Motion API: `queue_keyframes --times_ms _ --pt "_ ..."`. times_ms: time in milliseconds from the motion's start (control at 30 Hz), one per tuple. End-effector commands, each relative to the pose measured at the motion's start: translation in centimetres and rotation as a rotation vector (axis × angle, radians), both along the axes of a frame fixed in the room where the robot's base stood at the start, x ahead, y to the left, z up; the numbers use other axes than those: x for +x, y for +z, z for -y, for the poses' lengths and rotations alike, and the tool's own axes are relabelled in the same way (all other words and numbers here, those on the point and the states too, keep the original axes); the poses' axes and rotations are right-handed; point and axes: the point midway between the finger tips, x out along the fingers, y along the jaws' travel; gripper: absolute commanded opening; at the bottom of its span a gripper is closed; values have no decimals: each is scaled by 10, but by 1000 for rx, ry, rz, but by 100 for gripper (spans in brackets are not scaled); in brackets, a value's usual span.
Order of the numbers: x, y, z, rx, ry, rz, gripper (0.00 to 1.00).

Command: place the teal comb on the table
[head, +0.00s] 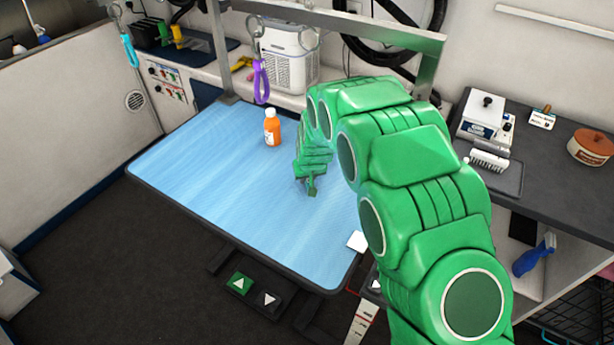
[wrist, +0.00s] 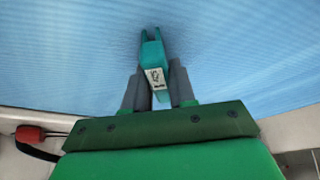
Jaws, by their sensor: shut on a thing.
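The teal comb (wrist: 152,52) is between the two grey fingers of my gripper (wrist: 157,82) in the wrist view. My gripper is shut on it, and its far end points away over the blue surface. A pale label shows on the comb between the fingers. In the head view my gripper (head: 311,188) is low over the blue-topped table (head: 200,160), near its middle right. The comb cannot be made out clearly there. I cannot tell whether the comb touches the table top.
An orange bottle (head: 272,130) with a white cap stands toward the table's back. A white square (head: 357,241) is at the front right edge. A purple loop (head: 261,82) hangs above the back edge. The left half of the table is clear.

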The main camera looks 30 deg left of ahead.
Motion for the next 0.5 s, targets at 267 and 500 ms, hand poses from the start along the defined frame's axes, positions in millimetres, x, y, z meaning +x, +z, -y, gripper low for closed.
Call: queue_keyframes --times_ms 267,500 --pt "0 0 0 0 0 0 50" --pt "0 1 0 0 0 0 50"
